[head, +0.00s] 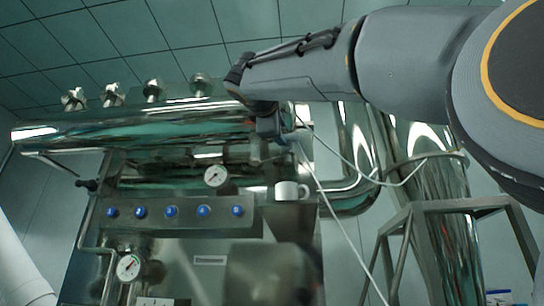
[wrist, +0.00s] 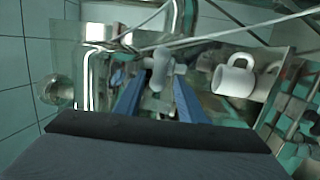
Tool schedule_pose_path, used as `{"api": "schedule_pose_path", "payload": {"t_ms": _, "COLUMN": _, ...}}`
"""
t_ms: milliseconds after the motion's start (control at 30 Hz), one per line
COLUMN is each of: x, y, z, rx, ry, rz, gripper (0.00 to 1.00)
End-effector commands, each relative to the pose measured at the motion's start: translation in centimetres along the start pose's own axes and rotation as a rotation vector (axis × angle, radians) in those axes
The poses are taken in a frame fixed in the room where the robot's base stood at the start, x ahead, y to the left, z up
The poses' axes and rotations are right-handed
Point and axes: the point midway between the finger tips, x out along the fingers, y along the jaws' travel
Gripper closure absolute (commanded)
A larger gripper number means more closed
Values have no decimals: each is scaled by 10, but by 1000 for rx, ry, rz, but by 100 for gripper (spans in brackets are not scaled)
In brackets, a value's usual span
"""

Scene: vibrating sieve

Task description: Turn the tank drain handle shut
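My gripper (head: 270,126) hangs at the end of my arm in front of the machine's upper pipes, a little above the white mug. In the wrist view its two blue fingers (wrist: 160,78) stand apart. A pale grey, rounded handle (wrist: 160,66) on a short cross-fitting shows between and just beyond the fingertips; it looks like the drain handle. I cannot tell whether the fingers touch it. In the head view this handle cannot be made out behind my gripper.
A white mug (head: 291,190) stands on a ledge just below my gripper; it also shows right of the fingers in the wrist view (wrist: 234,80). A panel with several blue buttons (head: 172,212) lies lower left. A metal frame (head: 452,206) stands right. A pale cable hangs nearby.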

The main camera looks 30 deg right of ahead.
Motion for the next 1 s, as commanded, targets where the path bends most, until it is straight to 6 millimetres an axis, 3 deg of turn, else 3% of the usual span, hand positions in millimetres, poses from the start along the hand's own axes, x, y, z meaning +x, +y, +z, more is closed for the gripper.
{"api": "schedule_pose_path", "payload": {"t_ms": 233, "x": -16, "y": 0, "z": 0, "rx": 1, "ry": 1, "rz": 0, "gripper": 64}}
{"api": "schedule_pose_path", "payload": {"t_ms": 867, "x": -17, "y": 0, "z": 0, "rx": 0, "ry": -1, "rz": 0, "gripper": 64}}
{"api": "schedule_pose_path", "payload": {"t_ms": 1000, "x": -11, "y": -21, "z": -15, "rx": -4, "ry": 24, "rz": -32, "gripper": 64}}
